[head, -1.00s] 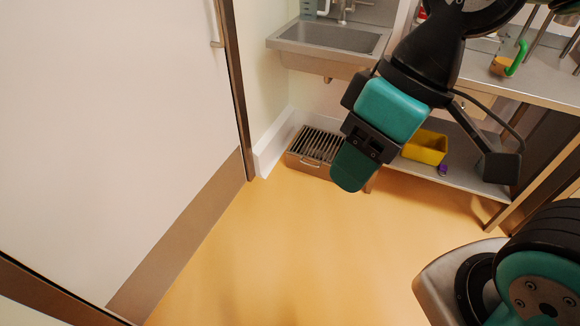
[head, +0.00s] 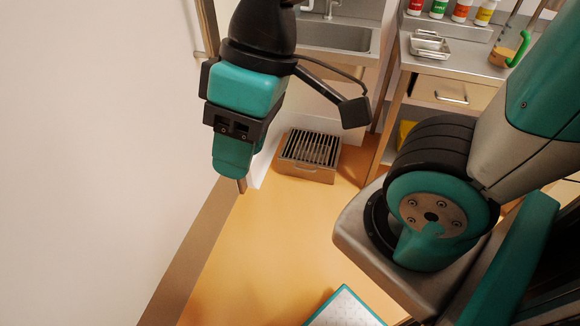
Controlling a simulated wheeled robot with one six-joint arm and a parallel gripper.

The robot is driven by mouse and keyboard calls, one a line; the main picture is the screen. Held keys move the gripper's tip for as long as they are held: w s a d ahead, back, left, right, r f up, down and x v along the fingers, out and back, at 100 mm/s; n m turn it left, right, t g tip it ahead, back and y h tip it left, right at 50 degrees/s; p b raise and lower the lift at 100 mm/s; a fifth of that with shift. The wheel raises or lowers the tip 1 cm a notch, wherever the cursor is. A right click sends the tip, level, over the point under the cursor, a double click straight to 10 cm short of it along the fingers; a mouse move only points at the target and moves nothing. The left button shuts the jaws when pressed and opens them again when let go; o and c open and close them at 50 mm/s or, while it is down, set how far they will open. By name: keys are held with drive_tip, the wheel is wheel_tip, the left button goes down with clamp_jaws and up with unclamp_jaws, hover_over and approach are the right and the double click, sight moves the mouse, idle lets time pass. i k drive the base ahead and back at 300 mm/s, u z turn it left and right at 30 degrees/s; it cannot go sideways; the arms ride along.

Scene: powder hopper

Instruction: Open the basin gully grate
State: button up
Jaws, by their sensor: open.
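The gully grate (head: 311,149) is a set of dark parallel slats on top of a low, brownish metal box on the floor, below the basin (head: 335,38).
A large white door or panel (head: 100,150) fills the left side. A steel bench with a drawer (head: 452,92), a small tray (head: 430,47) and several bottles stands at the right. A yellow bin (head: 404,131) is partly hidden. Orange floor (head: 262,255) is clear before the grate.

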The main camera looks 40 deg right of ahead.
sight(315, 166)
drive_tip(key=z, duration=0.3)
drive_tip(key=i, duration=0.7)
drive_tip(key=z, duration=0.7)
drive_tip(key=i, duration=0.35)
drive_tip(key=z, duration=0.3)
